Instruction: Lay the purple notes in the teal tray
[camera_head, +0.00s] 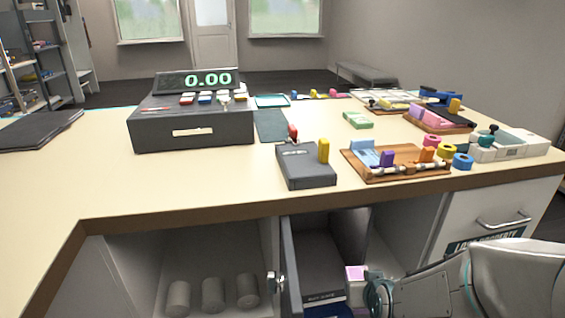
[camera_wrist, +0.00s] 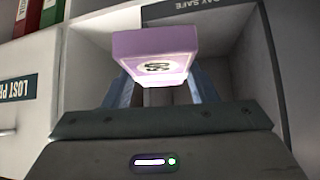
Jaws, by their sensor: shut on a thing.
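The purple notes, a pale purple bundle (camera_wrist: 152,55) with a round printed mark, are held between the fingers of my gripper (camera_wrist: 165,90). In the head view the bundle (camera_head: 355,272) shows low in front of the counter, by the open cupboard, with my gripper (camera_head: 368,288) shut on it from the right. The fingers are partly hidden there. A small tray with a teal rim (camera_head: 272,101) lies on the counter at the back, right of the till. It looks empty, and is far above and beyond my gripper.
The till (camera_head: 190,125) stands left on the counter. A grey box (camera_head: 305,165) and a wooden tray of stationery (camera_head: 400,172) are near the front edge. An open cupboard door (camera_head: 290,265) stands left of my gripper. Grey cylinders (camera_head: 213,294) stand inside the left cupboard.

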